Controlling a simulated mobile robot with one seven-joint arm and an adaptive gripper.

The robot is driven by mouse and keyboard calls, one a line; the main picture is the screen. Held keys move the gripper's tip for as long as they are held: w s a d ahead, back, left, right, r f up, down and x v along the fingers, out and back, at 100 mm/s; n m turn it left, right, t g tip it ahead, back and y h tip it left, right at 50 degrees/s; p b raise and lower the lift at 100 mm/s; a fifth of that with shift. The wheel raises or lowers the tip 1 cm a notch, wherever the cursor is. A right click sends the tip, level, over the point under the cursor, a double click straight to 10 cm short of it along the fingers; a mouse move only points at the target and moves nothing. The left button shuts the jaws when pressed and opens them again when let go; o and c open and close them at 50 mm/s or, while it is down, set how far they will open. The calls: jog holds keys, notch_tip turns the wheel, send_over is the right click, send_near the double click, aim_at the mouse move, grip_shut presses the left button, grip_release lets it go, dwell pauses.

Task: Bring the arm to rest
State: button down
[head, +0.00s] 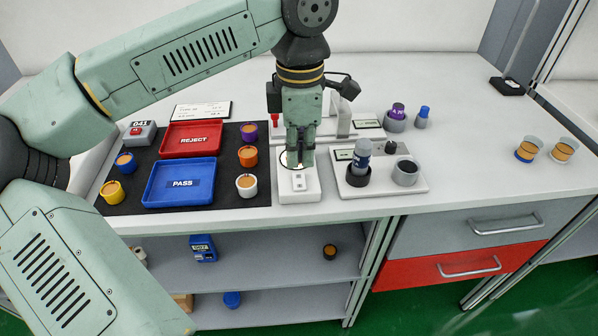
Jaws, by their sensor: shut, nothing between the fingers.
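My arm reaches in from the left, bent at the elbow, over the white bench (460,125). My gripper (300,160) points straight down at the middle of the bench. It is shut and empty, just above or in front of a small white device (299,190). From this view I cannot tell whether the fingertips touch the device. The gripper hides part of the device and of what stands behind it.
Left of my gripper, a black mat carries a red REJECT tray (191,139), a blue PASS tray (168,195) and several small cups. Close on the right, a white station (415,183) holds a grey-blue bottle (362,155). The bench's right part is mostly clear.

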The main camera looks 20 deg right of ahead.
jog(key=shift+r+p, duration=0.35)
jog(key=shift+r, duration=0.5)
jog(key=shift+s+d, duration=0.1)
